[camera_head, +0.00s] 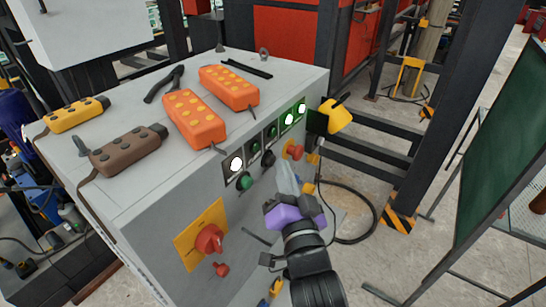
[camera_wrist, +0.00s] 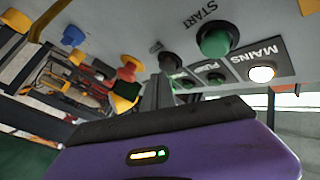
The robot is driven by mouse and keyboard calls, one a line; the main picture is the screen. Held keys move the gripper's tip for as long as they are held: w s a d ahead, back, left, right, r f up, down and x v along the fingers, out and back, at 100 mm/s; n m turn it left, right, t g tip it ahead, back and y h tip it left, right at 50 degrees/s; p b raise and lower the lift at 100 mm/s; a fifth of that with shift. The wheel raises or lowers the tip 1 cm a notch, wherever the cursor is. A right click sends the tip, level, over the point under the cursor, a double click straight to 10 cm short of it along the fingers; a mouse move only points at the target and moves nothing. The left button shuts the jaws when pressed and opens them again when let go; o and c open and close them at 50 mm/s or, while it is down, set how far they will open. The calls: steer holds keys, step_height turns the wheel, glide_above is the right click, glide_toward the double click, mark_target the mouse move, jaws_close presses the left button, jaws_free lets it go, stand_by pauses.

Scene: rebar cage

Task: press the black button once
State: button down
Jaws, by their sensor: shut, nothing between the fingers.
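The black button (camera_head: 267,158) is on the front panel of the grey cabinet, between the green button (camera_head: 244,181) and the red mushroom button (camera_head: 293,151). In the wrist view, the black button (camera_wrist: 170,63) shows just beyond my fingertips, with the green START button (camera_wrist: 215,40) to its right. My gripper (camera_head: 281,170) is shut and empty, its purple body in front of the panel. In the wrist view, my gripper (camera_wrist: 158,82) points at the panel and partly overlaps the area by the black button. I cannot tell whether the tips touch it.
A red rotary switch (camera_head: 209,239) on a yellow plate is lower left on the cabinet. A lit MAINS lamp (camera_wrist: 262,74) is near the START button. Orange pendant controls (camera_head: 194,118) lie on the cabinet top. A black cable (camera_head: 374,215) loops on the floor at right.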

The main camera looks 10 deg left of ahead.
steer(key=shift+s+d, duration=0.15)
steer(key=shift+d, duration=0.3)
steer(key=d+p, duration=0.1)
steer(key=s+d+p, duration=0.1)
steer(key=d, duration=0.1)
steer(key=d+p, duration=0.1)
steer(key=shift+s+d, duration=0.35)
steer(key=shift+s, duration=0.05)
steer(key=shift+r, duration=0.1)
stand_by(0.7)
steer(key=s+d+f+g+h, duration=0.1)
steer(key=s+d+f+h, duration=0.1)
steer(key=s+d, duration=0.5)
steer(key=s+d+f+n+g+h+b, duration=0.1)
steer(key=s+d+f+h, duration=0.2)
steer(key=s, duration=1.5)
steer(key=s+d+f+n+g+h+b, duration=0.1)
steer(key=s+d+f+h, duration=0.2)
steer(key=s+d, duration=1)
step_height(320, 180, down, 3)
steer(key=shift+s+d+r, duration=0.1)
steer(key=shift+s+d, duration=0.1)
